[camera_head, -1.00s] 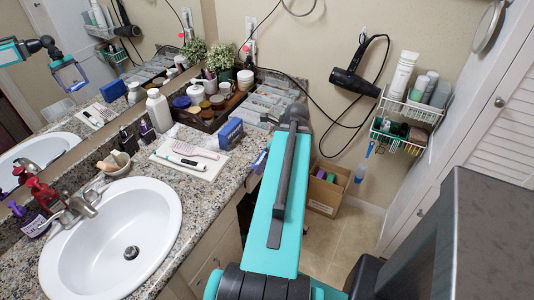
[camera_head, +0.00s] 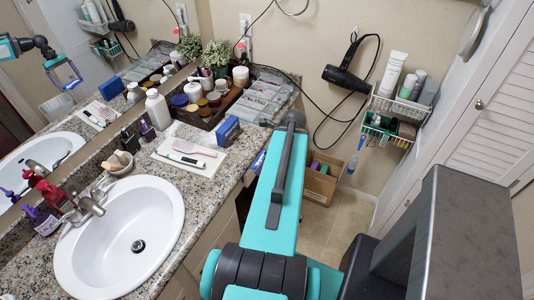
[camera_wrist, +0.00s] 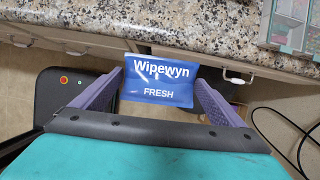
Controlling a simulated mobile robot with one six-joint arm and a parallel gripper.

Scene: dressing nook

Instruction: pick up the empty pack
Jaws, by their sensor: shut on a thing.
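The pack is a flat blue pouch (camera_wrist: 158,92) with white lettering "Wipewyn FRESH" in the wrist view. My gripper (camera_wrist: 160,80) is shut on it, with one purple finger at each side edge. The pack hangs in front of the counter's drawer fronts, apart from the granite edge in that picture.
The granite counter (camera_head: 215,183) holds the sink (camera_head: 118,240), a tray with brushes (camera_head: 187,155), a blue box (camera_head: 228,131), and bottles and jars. A cardboard box (camera_head: 322,187) stands on the floor beyond my arm. A wire rack (camera_head: 398,108) hangs on the wall.

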